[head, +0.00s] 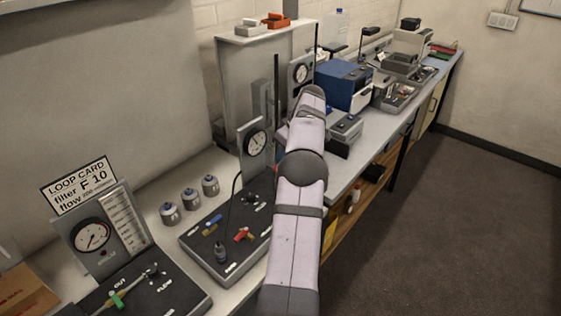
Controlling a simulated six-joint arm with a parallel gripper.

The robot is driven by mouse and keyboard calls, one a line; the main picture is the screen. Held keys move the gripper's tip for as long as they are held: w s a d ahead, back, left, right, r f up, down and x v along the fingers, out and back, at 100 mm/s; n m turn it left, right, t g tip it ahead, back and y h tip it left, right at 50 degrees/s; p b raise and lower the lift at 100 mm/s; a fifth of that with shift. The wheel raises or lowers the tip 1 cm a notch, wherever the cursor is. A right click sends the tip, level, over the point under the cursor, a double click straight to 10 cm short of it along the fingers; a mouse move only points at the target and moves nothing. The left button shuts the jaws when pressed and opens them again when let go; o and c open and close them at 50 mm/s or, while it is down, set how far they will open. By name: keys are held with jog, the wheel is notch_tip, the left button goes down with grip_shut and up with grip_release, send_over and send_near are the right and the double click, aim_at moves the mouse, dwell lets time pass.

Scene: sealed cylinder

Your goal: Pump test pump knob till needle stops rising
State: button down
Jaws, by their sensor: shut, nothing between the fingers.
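A dark panel (203,243) with a grey edge lies on the bench at the centre left. A small black upright knob (220,252) stands near its front corner; I cannot tell for sure that it is the test pump knob. Blue and red valve handles (243,234) are on the same panel. A round gauge (256,141) stands on a grey plate at the panel's back; its needle is too small to read. My arm crosses the panel's right side and hides part of it. My gripper is not visible, as the arm's far end covers that area.
At the lower left is another panel with a gauge (91,236), a flow scale, a green handle and a loop card (79,186). Several small grey canisters (190,198) stand behind the panel. A blue machine (342,85) and trays fill the bench farther back. Floor at right is clear.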

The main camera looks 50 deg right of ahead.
jog(key=shift+r+p, duration=2.25)
jog(key=shift+r, duration=0.25)
jog(key=shift+r+b, duration=0.6)
jog(key=shift+r, duration=0.05)
jog(key=shift+f, duration=0.1)
notch_tip(320, 180, down, 5)
jog(key=b, duration=0.5)
jog(key=shift+f+b, duration=0.65)
jog(key=shift+b, duration=0.05)
jog(key=shift+f, duration=0.2)
